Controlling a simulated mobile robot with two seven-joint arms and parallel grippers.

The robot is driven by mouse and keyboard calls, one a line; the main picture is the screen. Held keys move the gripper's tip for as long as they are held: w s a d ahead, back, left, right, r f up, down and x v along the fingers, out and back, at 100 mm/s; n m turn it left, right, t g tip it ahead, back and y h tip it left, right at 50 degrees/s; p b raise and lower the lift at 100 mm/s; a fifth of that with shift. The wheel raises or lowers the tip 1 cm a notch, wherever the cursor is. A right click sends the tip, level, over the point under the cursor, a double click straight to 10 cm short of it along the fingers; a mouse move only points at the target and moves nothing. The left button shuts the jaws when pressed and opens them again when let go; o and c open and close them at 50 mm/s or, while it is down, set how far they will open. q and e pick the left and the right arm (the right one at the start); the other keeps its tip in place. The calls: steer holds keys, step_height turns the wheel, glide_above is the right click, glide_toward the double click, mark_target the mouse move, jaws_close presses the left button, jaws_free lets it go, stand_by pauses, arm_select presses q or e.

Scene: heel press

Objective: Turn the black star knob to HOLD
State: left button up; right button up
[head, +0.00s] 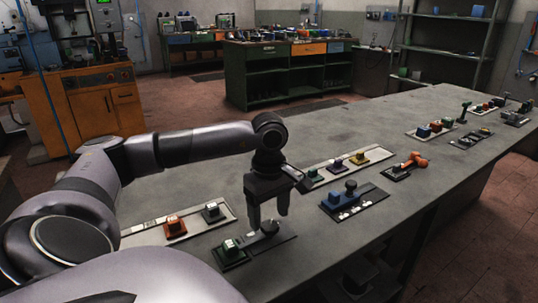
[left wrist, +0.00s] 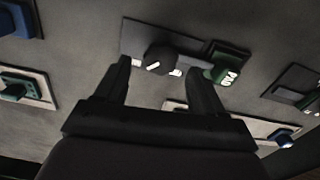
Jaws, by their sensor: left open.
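The black star knob (left wrist: 160,58) sits on a dark plate (left wrist: 133,36) in the left wrist view, with a white mark on it and white marks beside it. A green block with a white label (left wrist: 225,74) is on its right there. In the head view this green block (head: 232,252) is at the plate's left end, and the knob is partly hidden by my gripper. My left gripper (head: 269,214) points down over the plate and is open; in the left wrist view its fingers (left wrist: 161,66) show either side of the knob. Contact cannot be told. My right gripper is not in view.
A dark plate with a blue block and a black knob (head: 351,186) lies to the right. A pale panel with several coloured blocks (head: 338,164) lies behind, and another with orange and grey blocks (head: 175,227) to the left. An orange handle (head: 414,160) stands farther right.

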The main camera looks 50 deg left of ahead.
mark_target(269, 224)
arm_select(q)
step_height(269, 224, up, 5)
steer(key=shift+r, duration=0.1)
stand_by(1.1)
